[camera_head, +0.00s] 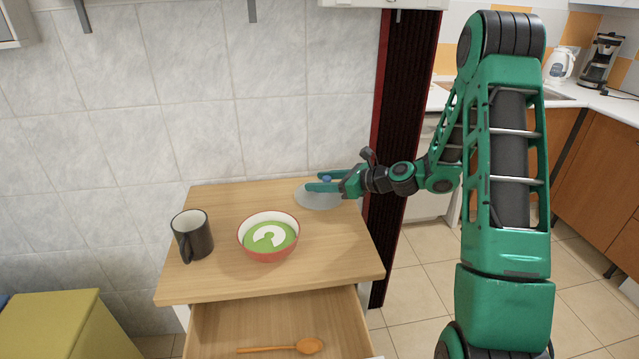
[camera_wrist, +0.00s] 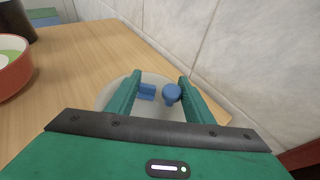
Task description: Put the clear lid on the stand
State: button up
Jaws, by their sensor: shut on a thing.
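The clear lid (camera_head: 320,200) is a see-through disc with a blue knob, at the back right corner of the wooden-topped stand (camera_head: 220,275). I cannot tell whether it touches the top or is held just above it. My gripper (camera_head: 325,182) reaches in from the right and is shut on the lid's knob. In the wrist view, the blue knob (camera_wrist: 172,94) shows between the green fingers of my gripper (camera_wrist: 159,93), with the pale lid disc (camera_wrist: 112,92) below, partly hidden by the gripper.
A dark mug (camera_head: 195,240) and a red bowl (camera_head: 268,255) with a green and white inside are on the stand. The drawer (camera_head: 225,325) below is open and holds a wooden spoon (camera_head: 300,346). A tiled wall is behind; a yellow-green box (camera_head: 60,325) stands at left.

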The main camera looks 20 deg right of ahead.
jog(key=o, duration=1)
jog(key=shift+o, duration=0.2)
jog(key=v, duration=1.2)
